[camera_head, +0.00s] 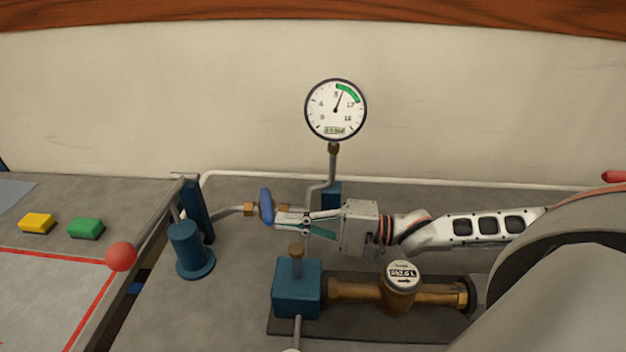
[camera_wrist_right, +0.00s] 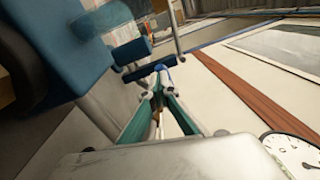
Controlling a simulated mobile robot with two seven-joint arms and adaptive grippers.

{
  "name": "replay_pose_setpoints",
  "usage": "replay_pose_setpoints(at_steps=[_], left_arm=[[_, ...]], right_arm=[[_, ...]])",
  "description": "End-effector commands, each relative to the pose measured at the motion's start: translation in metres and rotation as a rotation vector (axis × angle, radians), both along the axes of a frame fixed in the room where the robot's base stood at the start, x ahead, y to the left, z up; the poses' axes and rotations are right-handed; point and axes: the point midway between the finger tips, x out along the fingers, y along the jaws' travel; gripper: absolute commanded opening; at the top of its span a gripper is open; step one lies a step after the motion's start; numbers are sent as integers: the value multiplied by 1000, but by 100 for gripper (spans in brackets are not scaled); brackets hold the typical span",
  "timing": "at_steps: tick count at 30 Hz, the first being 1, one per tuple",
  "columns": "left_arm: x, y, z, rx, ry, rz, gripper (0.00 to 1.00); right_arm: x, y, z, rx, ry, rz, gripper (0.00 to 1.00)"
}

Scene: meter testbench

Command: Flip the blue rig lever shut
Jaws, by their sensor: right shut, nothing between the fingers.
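The blue lever (camera_head: 266,207) stands nearly upright on the thin pipe behind the blue block, beside a brass fitting. My right gripper (camera_head: 279,217) comes in from the right, with its fingertips close against the lever's right side; I cannot tell whether they touch. Its fingers are shut with nothing between them. In the right wrist view the fingers (camera_wrist_right: 160,92) converge, and a small blue part (camera_wrist_right: 166,62) shows just beyond their tips. My left gripper is not in view.
A round gauge (camera_head: 335,110) stands on a pipe behind my right gripper. A blue block (camera_head: 297,288) and a brass meter (camera_head: 400,288) lie in front. A blue cylinder (camera_head: 188,248) and a red-knobbed bar (camera_head: 121,256) stand left. Yellow (camera_head: 37,223) and green (camera_head: 86,228) blocks lie far left.

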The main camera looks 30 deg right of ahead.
Motion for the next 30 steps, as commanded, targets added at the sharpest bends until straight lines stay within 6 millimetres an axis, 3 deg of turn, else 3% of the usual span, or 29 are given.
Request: replay_pose_setpoints(at_steps=[12, 19, 30], left_arm=[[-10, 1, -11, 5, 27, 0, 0], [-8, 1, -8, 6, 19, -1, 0], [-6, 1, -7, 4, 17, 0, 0]], right_arm=[[-2, 3, -1, 1, 0, 4, 0], [-5, -1, -1, -1, 2, 3, 0], [-41, -47, -5, -5, 7, 5, 0]])
